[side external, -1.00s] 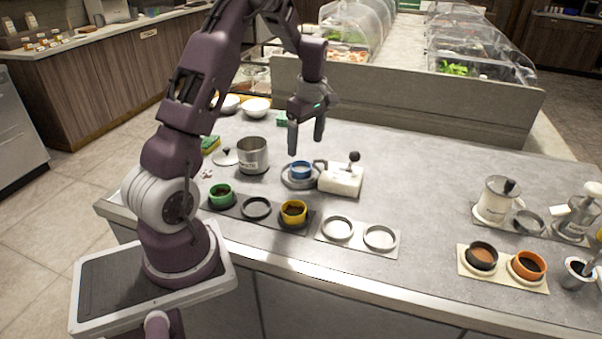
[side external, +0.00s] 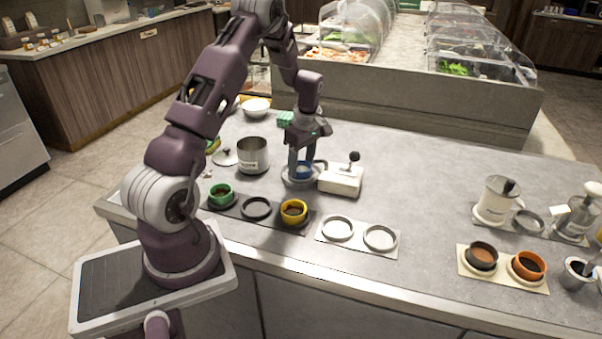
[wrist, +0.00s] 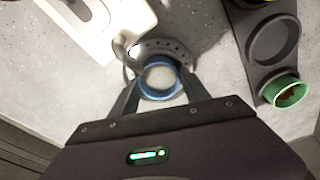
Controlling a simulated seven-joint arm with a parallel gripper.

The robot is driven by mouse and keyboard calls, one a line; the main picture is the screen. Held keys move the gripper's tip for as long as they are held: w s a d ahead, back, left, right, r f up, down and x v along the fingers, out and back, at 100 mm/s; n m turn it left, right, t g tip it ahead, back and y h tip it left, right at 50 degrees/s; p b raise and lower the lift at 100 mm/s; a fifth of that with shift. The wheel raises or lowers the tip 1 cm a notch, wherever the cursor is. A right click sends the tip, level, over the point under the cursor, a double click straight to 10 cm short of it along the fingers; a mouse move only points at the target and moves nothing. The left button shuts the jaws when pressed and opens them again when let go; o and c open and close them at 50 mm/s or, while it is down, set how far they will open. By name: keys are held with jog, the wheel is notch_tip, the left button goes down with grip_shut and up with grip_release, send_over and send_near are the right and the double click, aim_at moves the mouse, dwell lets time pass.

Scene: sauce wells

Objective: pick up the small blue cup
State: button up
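The small blue cup (side external: 302,170) stands upright on a round grey stand (side external: 288,183) in front of a white block-shaped device. In the wrist view the cup's blue rim (wrist: 159,97) and pale inside show between my fingers. My gripper (side external: 302,175) points down over the stand, with one finger on each side of the cup. In the wrist view the fingers (wrist: 160,83) lie close along the cup's left and right sides. I cannot tell whether they touch it. The fingers partly hide the cup in the side view.
The white device (side external: 341,180) with a dark knob stands directly right of the cup. A steel pot (side external: 253,156) stands to the left. A green cup (side external: 221,195) and a yellow cup (side external: 293,212) sit in a dark holder in front.

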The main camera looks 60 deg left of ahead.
jog(key=c, duration=0.4)
notch_tip(320, 180, up, 10)
jog(key=shift+r, duration=0.1)
